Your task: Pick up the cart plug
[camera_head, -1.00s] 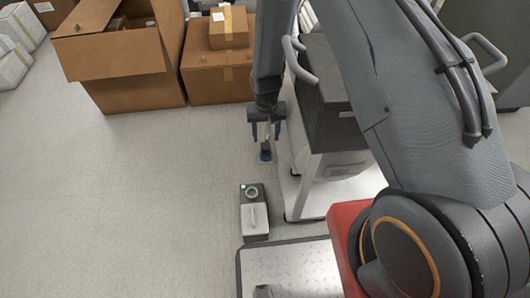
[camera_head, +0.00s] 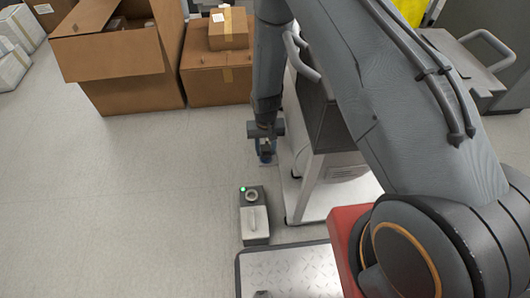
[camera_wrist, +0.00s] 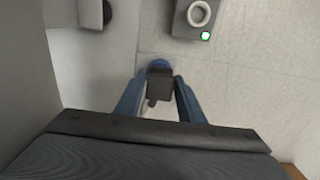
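The cart plug (camera_wrist: 160,86) is a small dark block with a blue round end (camera_wrist: 158,65). In the wrist view it sits between the two blue fingers of my gripper (camera_wrist: 160,80). The fingers stand on either side of it, spread, with narrow gaps seeming to remain. In the head view, my gripper (camera_head: 265,152) points down beside the white cart (camera_head: 318,178), with the plug's blue part (camera_head: 265,158) at the fingertips. Contact between fingers and plug cannot be made out.
A grey-white device (camera_head: 254,218) with a green light stands on the floor nearby; it also shows in the wrist view (camera_wrist: 193,18). A metal plate platform (camera_head: 290,270) lies in front. Cardboard boxes (camera_head: 125,55) stand at the back left. The left floor is clear.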

